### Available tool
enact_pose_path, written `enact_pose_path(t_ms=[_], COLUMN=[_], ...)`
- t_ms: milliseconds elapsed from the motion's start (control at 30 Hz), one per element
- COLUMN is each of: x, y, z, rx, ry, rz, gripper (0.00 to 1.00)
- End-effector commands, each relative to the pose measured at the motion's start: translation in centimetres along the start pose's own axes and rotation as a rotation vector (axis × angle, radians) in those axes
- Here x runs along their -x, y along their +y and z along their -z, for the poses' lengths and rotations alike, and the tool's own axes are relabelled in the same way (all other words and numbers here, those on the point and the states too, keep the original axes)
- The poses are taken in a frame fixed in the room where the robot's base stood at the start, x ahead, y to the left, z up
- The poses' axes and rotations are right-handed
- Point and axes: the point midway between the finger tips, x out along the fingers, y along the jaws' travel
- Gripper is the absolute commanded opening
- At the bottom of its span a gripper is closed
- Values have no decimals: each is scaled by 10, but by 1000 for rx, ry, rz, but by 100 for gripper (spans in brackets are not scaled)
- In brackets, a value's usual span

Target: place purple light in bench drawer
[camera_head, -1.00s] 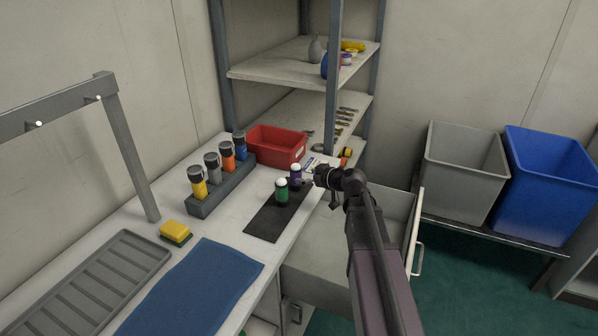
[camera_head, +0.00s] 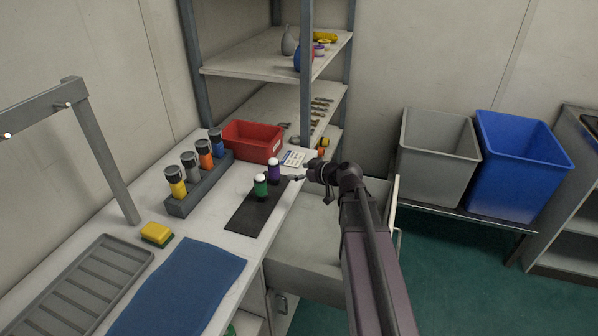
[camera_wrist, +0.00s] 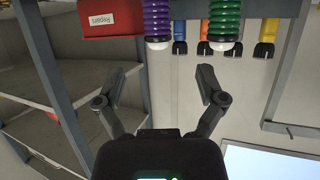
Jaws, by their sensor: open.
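The purple light (camera_head: 273,170) stands upright on a black mat (camera_head: 246,217) near the bench's edge, with a white cap on top. A green light (camera_head: 260,187) stands beside it, nearer the camera. My gripper (camera_head: 296,178) is just right of the purple light, open and empty, pointing towards it. In the wrist view, the ribbed purple light (camera_wrist: 157,20) is ahead of the fingers of my gripper (camera_wrist: 170,76), with a gap between. The green light (camera_wrist: 224,22) is right of it there. The bench drawer (camera_head: 315,232) is pulled open below, partly hidden by my arm.
A sponge (camera_head: 157,232), blue cloth (camera_head: 180,285) and shelving (camera_head: 265,67) surround. Grey and blue bins (camera_head: 520,155) stand right.

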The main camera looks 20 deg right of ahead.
Motion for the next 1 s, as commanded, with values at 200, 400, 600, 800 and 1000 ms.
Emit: enact_pose_path(t_ms=[200,400,600,800,1000], x=[0,-4,-8,0,22], y=[-1,-18,-60,-107,-138], z=[0,-10,-39,-82,-119], rx=[-1,-30,-120,-252,-375], ry=[-3,-63,-251,-546,-827], rz=[2,36,97,95,-16], gripper=[90,90,90,90,90])
